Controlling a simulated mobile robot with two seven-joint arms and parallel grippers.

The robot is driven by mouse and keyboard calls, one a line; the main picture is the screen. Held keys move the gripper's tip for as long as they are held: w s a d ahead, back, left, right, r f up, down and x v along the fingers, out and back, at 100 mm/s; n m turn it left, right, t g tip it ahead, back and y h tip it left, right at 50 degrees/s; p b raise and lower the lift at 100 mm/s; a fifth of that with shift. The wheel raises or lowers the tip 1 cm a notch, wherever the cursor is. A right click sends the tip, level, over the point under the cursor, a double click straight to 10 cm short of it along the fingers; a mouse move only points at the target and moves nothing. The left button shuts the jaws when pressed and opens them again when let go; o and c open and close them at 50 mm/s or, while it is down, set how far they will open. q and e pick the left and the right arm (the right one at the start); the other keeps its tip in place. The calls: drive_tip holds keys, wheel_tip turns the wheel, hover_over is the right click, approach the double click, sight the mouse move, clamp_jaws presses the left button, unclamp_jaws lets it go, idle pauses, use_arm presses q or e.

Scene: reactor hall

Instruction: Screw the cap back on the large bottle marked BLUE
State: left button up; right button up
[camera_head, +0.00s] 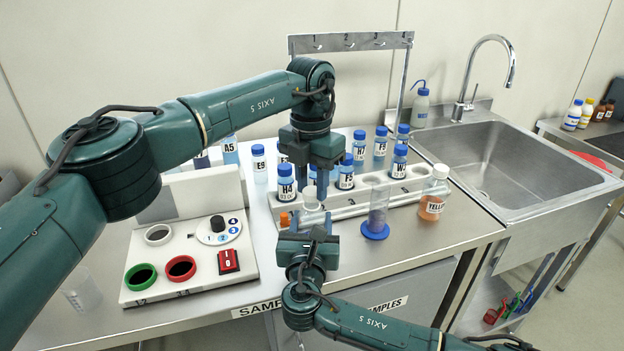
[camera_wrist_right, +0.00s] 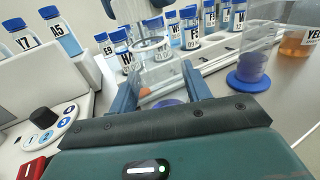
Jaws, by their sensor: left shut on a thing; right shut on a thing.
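My right gripper (camera_head: 308,232) is shut on a clear, colourless-walled vessel (camera_head: 312,218) in front of the sample rack. In the right wrist view the vessel (camera_wrist_right: 158,70) stands between the fingers, with a purple-blue patch low down. No BLUE label is readable, so I cannot tell whether it is the large bottle. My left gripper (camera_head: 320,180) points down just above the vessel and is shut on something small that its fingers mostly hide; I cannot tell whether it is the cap. Whether the held thing touches the vessel's rim is unclear. A small orange piece (camera_head: 284,219) lies to the left.
The rack (camera_head: 408,186) with several blue-capped vials stands close behind. A cylinder with a blue foot (camera_head: 376,231) and the YELLOW bottle (camera_head: 433,193) stand right. A white device (camera_head: 190,265) with coloured rings is left. The sink (camera_head: 520,165) is far right.

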use_arm(q)
drive_tip(key=shift+f, duration=0.6)
idle(0.3)
drive_tip(key=m, duration=0.4)
drive_tip(key=shift+m, duration=0.3)
drive_tip(key=m, duration=1)
drive_tip(key=shift+s+m, duration=0.1)
drive_tip(key=shift+m, duration=0.2)
drive_tip(key=m, duration=0.4)
drive_tip(key=shift+m, duration=0.3)
drive_tip(key=m, duration=0.4)
drive_tip(key=shift+m, duration=0.3)
drive_tip(key=m, duration=1.1)
